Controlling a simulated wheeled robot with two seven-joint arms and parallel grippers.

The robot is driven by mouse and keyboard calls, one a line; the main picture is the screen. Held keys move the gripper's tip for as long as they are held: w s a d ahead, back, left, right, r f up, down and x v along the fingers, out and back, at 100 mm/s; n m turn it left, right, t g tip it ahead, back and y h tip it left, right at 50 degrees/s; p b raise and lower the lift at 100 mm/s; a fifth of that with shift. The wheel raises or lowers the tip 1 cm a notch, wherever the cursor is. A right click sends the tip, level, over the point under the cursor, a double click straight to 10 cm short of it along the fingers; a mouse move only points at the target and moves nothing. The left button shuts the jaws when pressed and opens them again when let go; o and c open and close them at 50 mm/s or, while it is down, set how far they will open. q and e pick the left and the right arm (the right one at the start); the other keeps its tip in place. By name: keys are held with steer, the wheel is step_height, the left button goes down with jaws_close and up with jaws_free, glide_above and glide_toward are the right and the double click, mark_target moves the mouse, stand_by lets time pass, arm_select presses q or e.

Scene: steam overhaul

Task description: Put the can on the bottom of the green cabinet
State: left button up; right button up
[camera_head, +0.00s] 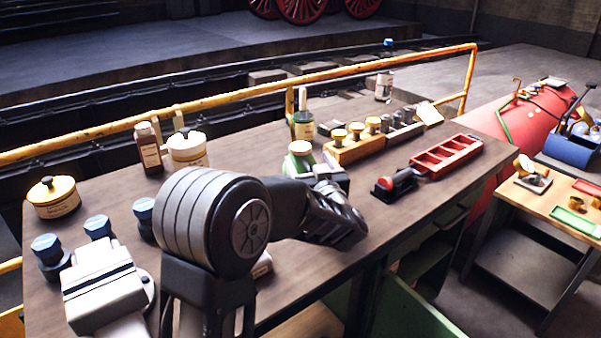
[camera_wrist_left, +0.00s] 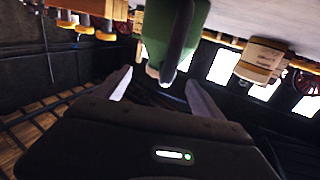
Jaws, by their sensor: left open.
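A green can (camera_head: 301,160) with a pale lid stands on the workbench (camera_head: 340,240), partly hidden by my arm. In the left wrist view, whose picture is upside down, a green body with a dark bar across it, likely the can (camera_wrist_left: 165,28), shows beyond the fingers. A green cabinet door (camera_head: 415,312) stands open below the bench front; the cabinet's inside is mostly hidden. My right gripper is not in view.
A red tray (camera_head: 446,155), a wooden block with brass knobs (camera_head: 354,146) and a red-and-black tool (camera_head: 394,183) lie right of the can. Jars (camera_head: 187,150) and a brown bottle (camera_head: 149,148) stand at the back left. A yellow rail (camera_head: 240,95) runs behind.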

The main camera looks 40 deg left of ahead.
mark_target(303, 153)
arm_select(q)
steer(key=x, duration=0.4)
steer(key=shift+w+a+r, duration=0.1)
steer(key=shift+w+a, duration=0.05)
steer(key=shift+a, duration=0.25)
steer(key=shift+c, duration=0.2)
jaws_close()
stand_by(0.7)
steer(key=shift+r, duration=0.1)
